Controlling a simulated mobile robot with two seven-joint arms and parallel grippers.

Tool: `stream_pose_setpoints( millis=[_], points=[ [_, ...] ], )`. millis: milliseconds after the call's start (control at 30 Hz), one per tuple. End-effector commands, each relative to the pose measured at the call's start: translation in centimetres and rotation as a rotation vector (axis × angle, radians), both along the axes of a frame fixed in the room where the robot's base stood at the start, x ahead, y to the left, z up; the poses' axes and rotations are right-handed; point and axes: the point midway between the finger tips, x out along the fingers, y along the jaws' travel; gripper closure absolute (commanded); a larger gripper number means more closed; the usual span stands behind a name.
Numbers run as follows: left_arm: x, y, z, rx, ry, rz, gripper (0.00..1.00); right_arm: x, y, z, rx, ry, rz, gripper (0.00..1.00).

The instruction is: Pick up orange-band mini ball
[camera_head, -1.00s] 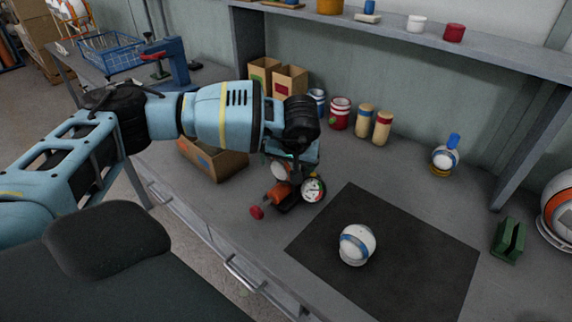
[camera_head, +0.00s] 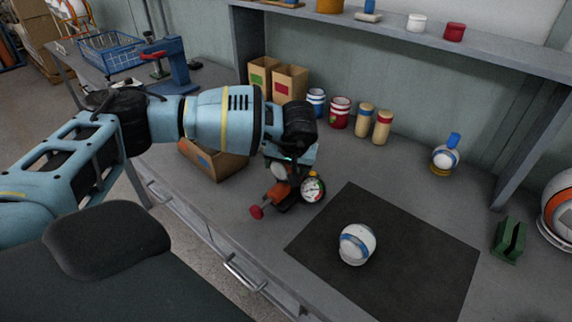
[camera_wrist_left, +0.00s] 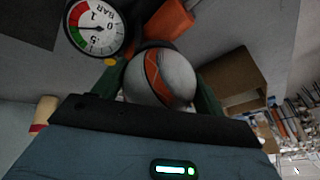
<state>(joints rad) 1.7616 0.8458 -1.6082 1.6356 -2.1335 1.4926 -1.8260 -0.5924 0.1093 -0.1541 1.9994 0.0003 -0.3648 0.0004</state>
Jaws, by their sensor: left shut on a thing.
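The orange-band mini ball (camera_wrist_left: 172,78) is white with an orange band. It sits between the green fingers of my left gripper (camera_wrist_left: 160,88) in the left wrist view, and the gripper is shut on it. In the head view the ball (camera_head: 278,172) is partly hidden by the gripper, just behind the orange device with a round gauge (camera_head: 312,189). I cannot tell whether the ball touches the bench. A blue-band white ball (camera_head: 357,244) rests on the dark mat (camera_head: 415,250).
An open cardboard box (camera_head: 222,166) stands left of the gripper. Jars and cylinders (camera_head: 340,112) line the wall below a shelf. A blue-topped ball on a stand (camera_head: 446,156) and a green holder (camera_head: 508,240) stand at right. The mat's right side is clear.

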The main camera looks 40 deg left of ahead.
Motion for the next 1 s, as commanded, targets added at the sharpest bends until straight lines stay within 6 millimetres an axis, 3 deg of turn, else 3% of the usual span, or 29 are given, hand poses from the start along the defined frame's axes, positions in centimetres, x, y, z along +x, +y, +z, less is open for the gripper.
stream_pose_setpoints(
  millis=[267, 433, 1000],
  points=[
    [0.0, 0.0, 1.4, -0.001, -0.002, 0.000, 0.51, -0.7, 0.0, -0.2, -0.001, 0.012, 0.001, 1.00],
    [-0.1, -0.1, 3.8, -0.001, -0.001, -0.002, 0.51, -0.9, 0.0, -0.4, 0.000, 0.018, 0.001, 1.00],
    [-11.2, -5.5, 4.6, -0.001, 0.002, -0.005, 0.51, -0.4, 0.0, -0.4, 0.000, 0.009, 0.000, 1.00]
  ],
)
